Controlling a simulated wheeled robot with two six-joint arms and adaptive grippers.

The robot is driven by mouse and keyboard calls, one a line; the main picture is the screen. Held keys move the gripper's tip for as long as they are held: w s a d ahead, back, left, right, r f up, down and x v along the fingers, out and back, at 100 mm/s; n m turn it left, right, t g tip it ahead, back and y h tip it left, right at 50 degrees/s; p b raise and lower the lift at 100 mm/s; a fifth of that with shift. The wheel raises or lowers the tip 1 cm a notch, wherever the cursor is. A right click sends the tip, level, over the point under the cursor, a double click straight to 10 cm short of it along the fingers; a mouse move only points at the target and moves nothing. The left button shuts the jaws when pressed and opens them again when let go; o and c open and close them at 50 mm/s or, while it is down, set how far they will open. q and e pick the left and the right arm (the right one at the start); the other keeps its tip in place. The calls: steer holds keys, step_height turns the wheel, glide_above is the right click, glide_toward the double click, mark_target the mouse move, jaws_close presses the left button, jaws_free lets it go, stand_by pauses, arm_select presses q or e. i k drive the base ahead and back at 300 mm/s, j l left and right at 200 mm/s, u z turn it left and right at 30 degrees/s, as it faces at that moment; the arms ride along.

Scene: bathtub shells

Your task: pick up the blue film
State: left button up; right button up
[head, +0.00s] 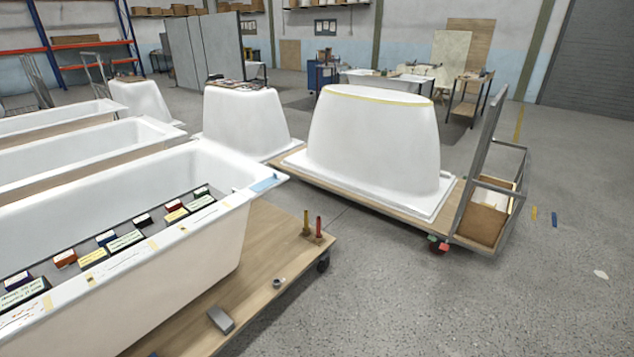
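A light blue film piece (266,185) lies flat on the rim corner of the nearest white bathtub shell (215,245), at its far right end. A small darker blue strip (555,219) lies on the floor at the right, beside a yellow strip (534,214); I cannot tell whether it is film too. Neither of my grippers shows in the head view.
The near shell sits on a wooden cart (285,240) bearing a grey block (221,319) and a roll (279,283). A rack of small boxes (110,245) lies along the shell. An upturned shell (375,140) stands on another cart. The floor at right is mostly clear.

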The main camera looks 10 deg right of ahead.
mark_target(259, 188)
steer(key=u, duration=0.3)
steer(key=i+l+u, duration=0.45)
steer(key=i+l, duration=0.3)
steer(key=i+l+u, duration=0.25)
steer(key=l, duration=0.3)
steer(key=i+l+u, duration=0.25)
steer(key=l, duration=0.3)
steer(key=i+j, duration=0.05)
steer(key=i, duration=0.05)
